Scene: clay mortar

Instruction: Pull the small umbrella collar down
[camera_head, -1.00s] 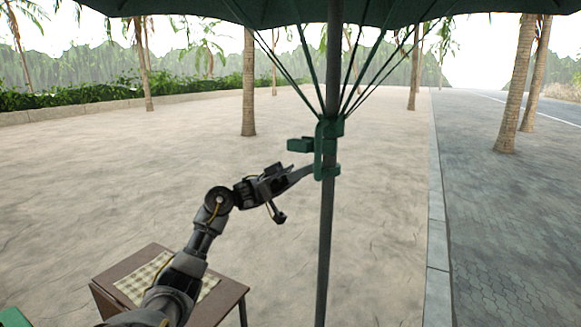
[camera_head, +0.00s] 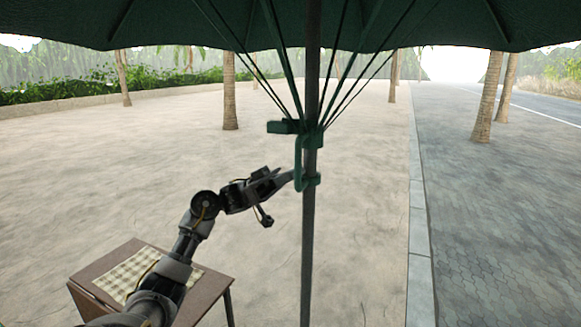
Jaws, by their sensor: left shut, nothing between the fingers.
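The dark green umbrella canopy (camera_head: 400,36) is spread across the top of the head view. Its dark pole (camera_head: 308,250) stands upright a little right of centre. The green collar (camera_head: 311,135) sits around the pole below the canopy, with the ribs running up from it. A green loop handle (camera_head: 298,160) hangs on its left side, and a block juts left at its top. My left gripper (camera_head: 290,177) is shut, its tips at the lower part of the handle. Whether the tips touch the handle or pass into the loop, I cannot tell. My right gripper is out of view.
A small brown table (camera_head: 212,284) with a checked cloth (camera_head: 128,274) stands at lower left, under my left arm. Palm trunks (camera_head: 230,92) stand further back. The paving around the pole is clear, with a kerb (camera_head: 420,240) to the right.

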